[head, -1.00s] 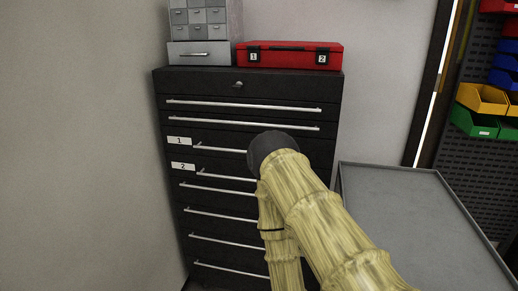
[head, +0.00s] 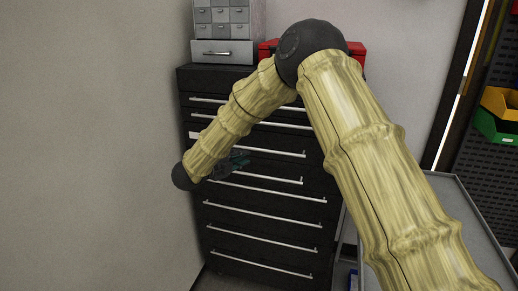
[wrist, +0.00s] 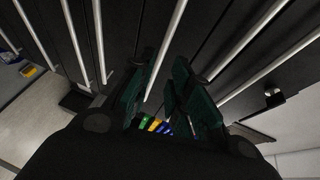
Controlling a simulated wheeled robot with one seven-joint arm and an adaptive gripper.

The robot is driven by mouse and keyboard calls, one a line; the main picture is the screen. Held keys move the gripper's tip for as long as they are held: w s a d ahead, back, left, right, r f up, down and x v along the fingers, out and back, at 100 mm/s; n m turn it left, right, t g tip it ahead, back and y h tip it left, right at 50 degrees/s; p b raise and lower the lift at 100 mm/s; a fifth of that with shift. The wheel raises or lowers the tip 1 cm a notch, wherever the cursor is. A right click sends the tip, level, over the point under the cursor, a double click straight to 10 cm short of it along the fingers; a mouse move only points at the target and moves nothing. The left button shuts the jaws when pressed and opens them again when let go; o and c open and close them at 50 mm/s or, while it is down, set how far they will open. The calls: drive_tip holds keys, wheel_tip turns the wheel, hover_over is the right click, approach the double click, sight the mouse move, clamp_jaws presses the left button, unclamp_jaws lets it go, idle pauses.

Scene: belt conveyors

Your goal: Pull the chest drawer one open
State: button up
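The black drawer chest (head: 262,257) stands against the wall with its drawers looking shut. The drawer one handle (head: 290,153) shows its right part; my forearm covers most of the left side, including the number labels except perhaps a pale edge. The drawer two handle (head: 285,180) is just below. My gripper (head: 235,162) is at the left part of the chest front, near the left ends of these two handles. In the wrist view, its dark green fingers (wrist: 160,85) are apart with a silver bar (wrist: 166,48) running between them; I cannot tell which handle this is.
A red case (head: 357,58) and a grey small-parts cabinet (head: 224,47) stand on the chest. A grey tray table (head: 462,205) is close on the right. The wall (head: 90,140) is close on the left. Colored bins (head: 497,128) hang at the right.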

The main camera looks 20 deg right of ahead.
sight(258, 150)
drive_tip(key=p+x, duration=0.3)
drive_tip(key=x, duration=0.7)
drive_tip(key=shift+w+d+r, duration=0.15)
drive_tip(key=shift+w+d, duration=0.05)
drive_tip(key=shift+d, duration=0.2)
clamp_jaws()
